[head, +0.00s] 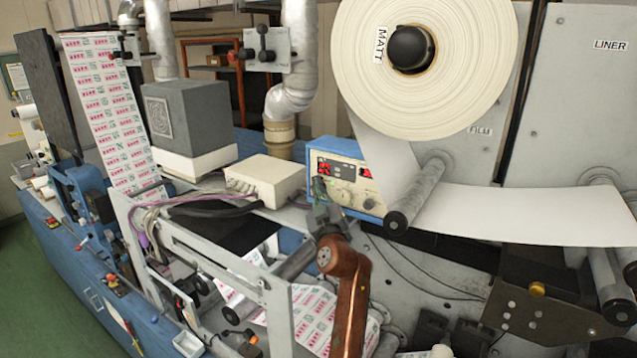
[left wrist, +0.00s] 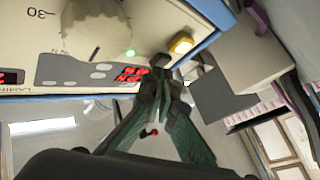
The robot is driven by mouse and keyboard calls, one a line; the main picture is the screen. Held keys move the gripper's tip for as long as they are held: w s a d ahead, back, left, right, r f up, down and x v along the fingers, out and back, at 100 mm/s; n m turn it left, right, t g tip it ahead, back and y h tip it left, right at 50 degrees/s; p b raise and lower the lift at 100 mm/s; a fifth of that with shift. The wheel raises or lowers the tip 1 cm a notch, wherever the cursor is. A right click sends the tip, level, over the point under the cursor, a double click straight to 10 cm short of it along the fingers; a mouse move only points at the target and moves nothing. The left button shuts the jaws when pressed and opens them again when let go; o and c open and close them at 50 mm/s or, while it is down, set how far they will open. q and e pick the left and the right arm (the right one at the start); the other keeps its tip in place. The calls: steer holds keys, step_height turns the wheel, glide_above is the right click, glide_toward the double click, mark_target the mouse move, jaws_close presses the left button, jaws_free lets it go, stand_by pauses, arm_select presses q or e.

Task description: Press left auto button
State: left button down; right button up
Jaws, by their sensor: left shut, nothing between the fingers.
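The blue-sided control box (head: 350,150) stands mid-scene with its pale front panel facing me. In the left wrist view the panel (left wrist: 150,20) appears with red digits (left wrist: 132,73), small grey oval buttons (left wrist: 103,67), a big pale knob (left wrist: 97,28), a green light (left wrist: 130,53) and a lit yellow square button (left wrist: 181,43). I cannot read which button is marked auto. My left gripper (head: 320,188) is shut and empty at the panel's left side; its fingertips (left wrist: 163,88) show close to the digits and below the yellow button. Contact cannot be told. My right gripper is not in view.
A large white film roll (head: 470,60) hangs above the box, with its web (head: 540,213) running right over a roller (head: 420,190). A white box (head: 265,180) and cables (head: 185,197) lie left of the panel. Printed web and a metal frame (head: 278,310) stand below.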

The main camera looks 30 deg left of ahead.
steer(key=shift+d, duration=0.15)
arm_select(q)
steer(key=shift+s, duration=0.55)
steer(key=s+p, duration=0.3)
steer(key=s, duration=0.3)
steer(key=shift+a, duration=0.3)
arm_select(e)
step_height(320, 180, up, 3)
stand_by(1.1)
arm_select(q)
steer(key=shift+w, duration=0.1)
stand_by(0.9)
